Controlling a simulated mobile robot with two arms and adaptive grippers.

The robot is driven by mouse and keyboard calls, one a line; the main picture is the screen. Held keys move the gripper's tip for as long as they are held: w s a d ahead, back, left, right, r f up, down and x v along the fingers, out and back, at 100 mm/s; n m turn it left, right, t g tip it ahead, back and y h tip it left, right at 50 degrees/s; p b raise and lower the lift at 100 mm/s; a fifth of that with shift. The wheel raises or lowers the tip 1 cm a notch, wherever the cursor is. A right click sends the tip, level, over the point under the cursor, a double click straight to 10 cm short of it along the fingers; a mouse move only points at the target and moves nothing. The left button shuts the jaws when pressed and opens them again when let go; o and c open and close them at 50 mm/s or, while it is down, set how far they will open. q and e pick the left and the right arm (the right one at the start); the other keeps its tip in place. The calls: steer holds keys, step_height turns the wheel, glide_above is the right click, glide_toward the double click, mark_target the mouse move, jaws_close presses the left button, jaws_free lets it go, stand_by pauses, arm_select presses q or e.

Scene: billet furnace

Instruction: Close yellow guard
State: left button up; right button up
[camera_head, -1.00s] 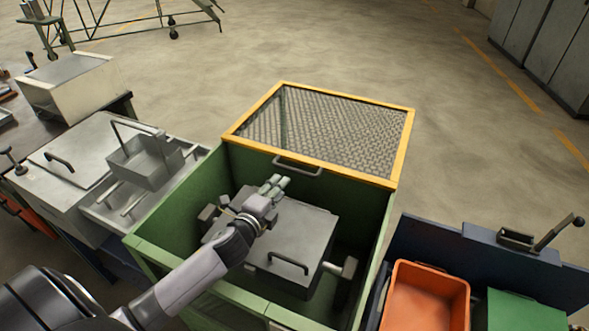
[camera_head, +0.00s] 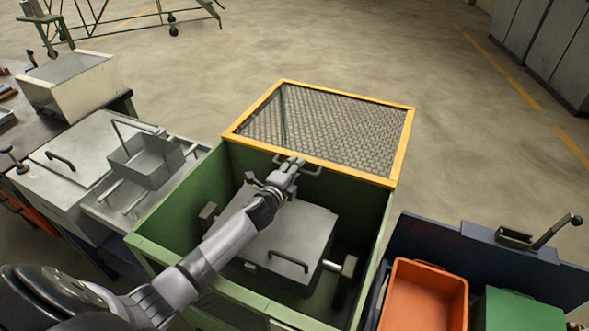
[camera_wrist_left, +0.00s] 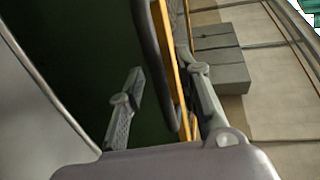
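The yellow guard (camera_head: 405,150), a yellow frame with grey mesh, stands at the back of the green box (camera_head: 165,205) and leaves the box top uncovered. My left gripper (camera_head: 290,164) is at the left part of this handle. In the left wrist view, the fingers of the left gripper (camera_wrist_left: 168,75) are apart. The dark handle (camera_wrist_left: 150,45) and yellow frame edge (camera_wrist_left: 169,65) show between them. I cannot tell whether the fingers touch the handle. My right gripper is in neither view.
Inside the green box is a grey lidded unit (camera_head: 290,240) with a handle, under my left arm. A metal bench unit with a basket (camera_head: 150,165) stands left. An orange bin (camera_head: 425,295) and green lid (camera_head: 520,310) are at right.

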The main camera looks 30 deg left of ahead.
arm_select(q)
steer(key=shift+c, duration=0.3)
jaws_close()
stand_by(0.5)
